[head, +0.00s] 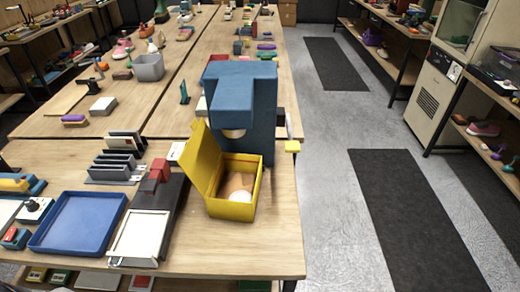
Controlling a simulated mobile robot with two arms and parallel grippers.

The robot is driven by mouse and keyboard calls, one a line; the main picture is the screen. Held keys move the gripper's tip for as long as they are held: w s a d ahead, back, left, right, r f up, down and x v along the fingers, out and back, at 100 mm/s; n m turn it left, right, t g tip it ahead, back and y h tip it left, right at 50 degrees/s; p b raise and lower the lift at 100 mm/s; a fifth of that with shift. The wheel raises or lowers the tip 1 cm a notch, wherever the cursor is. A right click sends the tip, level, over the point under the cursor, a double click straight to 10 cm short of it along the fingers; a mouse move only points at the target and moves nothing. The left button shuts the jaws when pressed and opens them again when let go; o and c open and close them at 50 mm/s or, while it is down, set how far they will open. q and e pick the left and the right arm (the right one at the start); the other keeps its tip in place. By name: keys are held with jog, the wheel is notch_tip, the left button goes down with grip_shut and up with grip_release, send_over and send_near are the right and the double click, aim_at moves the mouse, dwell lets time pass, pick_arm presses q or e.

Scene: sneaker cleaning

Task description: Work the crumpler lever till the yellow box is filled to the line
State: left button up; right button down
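The crumpler is a blue machine (258,105) standing near the right edge of the front table. A pale rounded piece (233,133) shows under its overhanging head. Its lever (289,130) is on the right side, a thin grey bar ending in a yellow handle (292,146) at its low end. The yellow box (231,209) stands open in front of the machine, its lid raised on the left. Brown crumpled paper (236,184) and a whitish wad (240,197) lie inside, below the rim. I cannot make out a fill line. Neither gripper is in view.
Left of the box are a black-and-white device (142,235) with a red top, a blue tray (80,222) and a grey slotted rack (115,168). The table's front right corner is bare. Right of the table is open grey floor (325,200) with dark mats.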

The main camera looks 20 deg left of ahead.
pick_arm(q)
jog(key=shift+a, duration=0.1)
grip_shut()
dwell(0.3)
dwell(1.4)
